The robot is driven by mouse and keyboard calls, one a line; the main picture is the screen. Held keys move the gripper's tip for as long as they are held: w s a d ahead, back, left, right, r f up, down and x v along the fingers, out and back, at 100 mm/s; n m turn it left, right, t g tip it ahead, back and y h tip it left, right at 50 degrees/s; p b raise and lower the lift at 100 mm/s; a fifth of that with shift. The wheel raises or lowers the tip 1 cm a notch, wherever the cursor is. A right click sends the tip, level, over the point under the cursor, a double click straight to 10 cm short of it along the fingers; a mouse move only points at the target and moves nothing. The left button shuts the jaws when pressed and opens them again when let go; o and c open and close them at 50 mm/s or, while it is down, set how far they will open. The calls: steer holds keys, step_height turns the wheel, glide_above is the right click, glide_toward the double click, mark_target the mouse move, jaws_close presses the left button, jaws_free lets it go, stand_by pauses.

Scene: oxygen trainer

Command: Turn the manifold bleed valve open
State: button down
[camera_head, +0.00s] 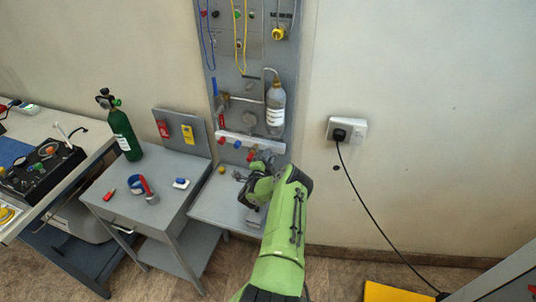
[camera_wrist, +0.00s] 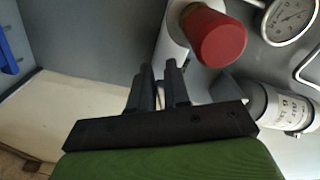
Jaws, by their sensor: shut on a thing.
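My gripper (camera_head: 258,162) is at the right part of the white manifold bar (camera_head: 272,146), low on the grey wall panel. The bar carries red and blue knobs. In the wrist view my gripper's two dark fingers (camera_wrist: 160,84) are close together, closed on a small part, the manifold bleed valve by its place. The fingers mostly hide it, and I cannot tell how far it is turned. A large red knob (camera_wrist: 220,38) on a white cylinder is just beyond the fingers, up and to the right, apart from them.
A clear bottle (camera_head: 276,106) hangs on the panel above the manifold. A gauge (camera_wrist: 288,18) is at the wrist view's upper right. The grey side table (camera_head: 165,205) at left holds a green cylinder (camera_head: 124,134). A black cable hangs from the wall socket (camera_head: 352,128) at right.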

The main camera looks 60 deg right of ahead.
steer(key=n, duration=0.2)
steer(key=n+p, duration=0.1)
steer(key=n, duration=0.3)
steer(key=shift+s+f, duration=0.35)
steer(key=shift+f, duration=0.05)
steer(key=n, duration=0.3)
steer(key=s+n+p, duration=0.1)
steer(key=n, duration=0.2)
steer(key=shift+d+f+n+p, duration=0.1)
steer(key=shift+f+n+p, duration=0.1)
steer(key=shift+n+p, duration=0.1)
steer(key=c, duration=1.2)
jaws_free()
steer(key=s+a+p, duration=0.1)
steer(key=a, duration=0.4)
steer(key=a+p, duration=0.1)
steer(key=a, duration=0.4)
steer(key=s+a+p, duration=0.1)
steer(key=a, duration=0.4)
steer(key=shift+s+a+p, duration=0.3)
